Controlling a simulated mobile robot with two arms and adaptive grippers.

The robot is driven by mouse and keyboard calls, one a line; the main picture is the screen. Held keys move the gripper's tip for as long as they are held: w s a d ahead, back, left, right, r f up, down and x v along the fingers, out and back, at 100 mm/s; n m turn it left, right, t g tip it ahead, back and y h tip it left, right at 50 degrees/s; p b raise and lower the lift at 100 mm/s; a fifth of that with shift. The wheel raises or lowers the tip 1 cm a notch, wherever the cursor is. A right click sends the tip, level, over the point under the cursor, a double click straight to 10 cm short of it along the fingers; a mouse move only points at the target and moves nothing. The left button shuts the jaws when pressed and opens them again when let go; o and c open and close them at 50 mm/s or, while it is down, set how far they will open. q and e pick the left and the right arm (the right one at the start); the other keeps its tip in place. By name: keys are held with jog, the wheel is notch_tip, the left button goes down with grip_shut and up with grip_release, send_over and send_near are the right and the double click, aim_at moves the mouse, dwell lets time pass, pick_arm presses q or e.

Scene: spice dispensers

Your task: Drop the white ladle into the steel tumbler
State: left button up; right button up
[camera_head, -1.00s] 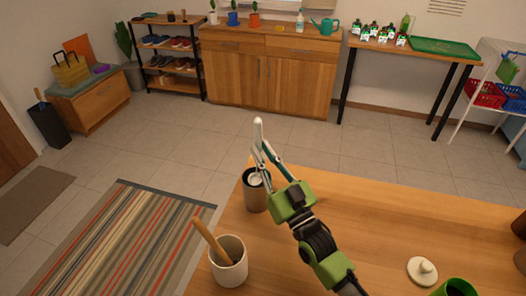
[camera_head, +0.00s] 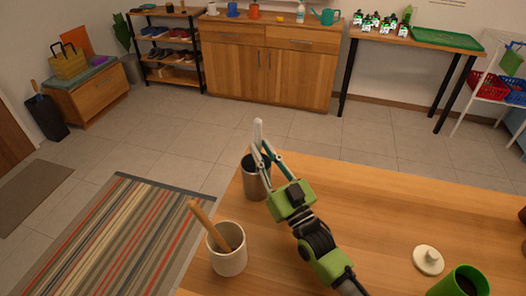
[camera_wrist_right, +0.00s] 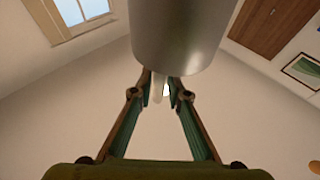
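The white ladle (camera_head: 258,131) stands nearly upright, its handle end rising above the fingertips of my right gripper (camera_head: 260,153). My right gripper appears shut on the handle; the handle also shows between the fingers in the right wrist view (camera_wrist_right: 158,90). The steel tumbler (camera_head: 254,184) stands upright at the table's left part, directly below the fingertips. The ladle's lower end is hidden, apparently inside the tumbler mouth. In the right wrist view the tumbler (camera_wrist_right: 182,40) fills the top middle, just beyond the fingertips. My left gripper is not in view.
A white cup (camera_head: 228,250) with a wooden-handled tool (camera_head: 203,224) stands in front of the tumbler. A white lid (camera_head: 428,261) and a green cup (camera_head: 462,283) are at front right. The wooden table (camera_head: 390,210) is clear between them.

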jog(key=shift+o, duration=1.3)
jog(key=shift+s+d+f, duration=0.2)
jog(key=shift+s, duration=0.15)
jog(key=s+d, duration=0.6)
jog(key=s, duration=0.5)
jog(key=shift+a, duration=0.1)
